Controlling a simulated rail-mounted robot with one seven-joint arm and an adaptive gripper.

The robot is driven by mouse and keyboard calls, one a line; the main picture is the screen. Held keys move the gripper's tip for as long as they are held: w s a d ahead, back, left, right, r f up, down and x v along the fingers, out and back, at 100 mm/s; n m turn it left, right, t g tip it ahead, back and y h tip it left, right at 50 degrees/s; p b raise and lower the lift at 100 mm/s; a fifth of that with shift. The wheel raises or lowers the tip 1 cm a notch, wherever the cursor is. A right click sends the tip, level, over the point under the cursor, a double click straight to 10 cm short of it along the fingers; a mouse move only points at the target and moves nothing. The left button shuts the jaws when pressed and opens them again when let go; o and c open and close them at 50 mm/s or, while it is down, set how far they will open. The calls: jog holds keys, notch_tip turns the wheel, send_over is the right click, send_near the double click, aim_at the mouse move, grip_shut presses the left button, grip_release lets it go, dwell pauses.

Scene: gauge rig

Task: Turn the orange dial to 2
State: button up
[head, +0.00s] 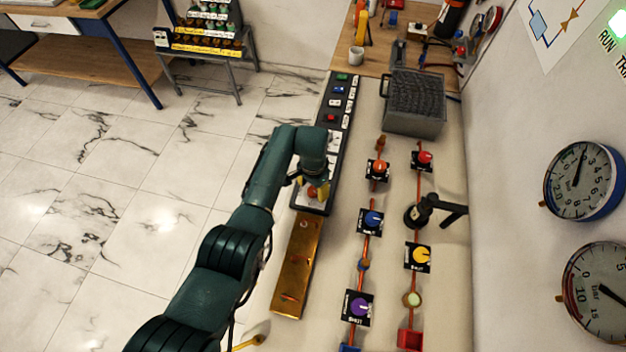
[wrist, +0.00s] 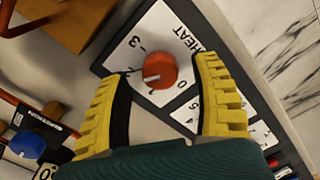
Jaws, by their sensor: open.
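The orange dial (wrist: 158,70) is a round knob on a white plate lettered HEAT (wrist: 188,32), with a 3 and a 0 visible beside it. A pale pointer mark on the dial faces the lower left in the wrist view; which number it matches is unclear. My gripper (wrist: 164,67) is open, its yellow-ribbed fingers on either side of the dial, with gaps showing between them and it. In the head view my gripper (head: 311,186) is over the near end of the dark panel, and the dial (head: 318,194) is partly hidden beneath it.
The dark panel (head: 325,150) carries several buttons beyond the dial. To its right, knobs in orange-red (head: 377,167), blue (head: 372,219), yellow (head: 421,255) and purple (head: 358,306) sit along pipes. A black lever (head: 440,207) stands nearby. A brass plate (head: 297,265) lies nearer.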

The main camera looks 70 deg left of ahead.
aim_at(313, 190)
notch_tip(313, 190, up, 10)
jog(key=shift+r, duration=0.2)
dwell(0.5)
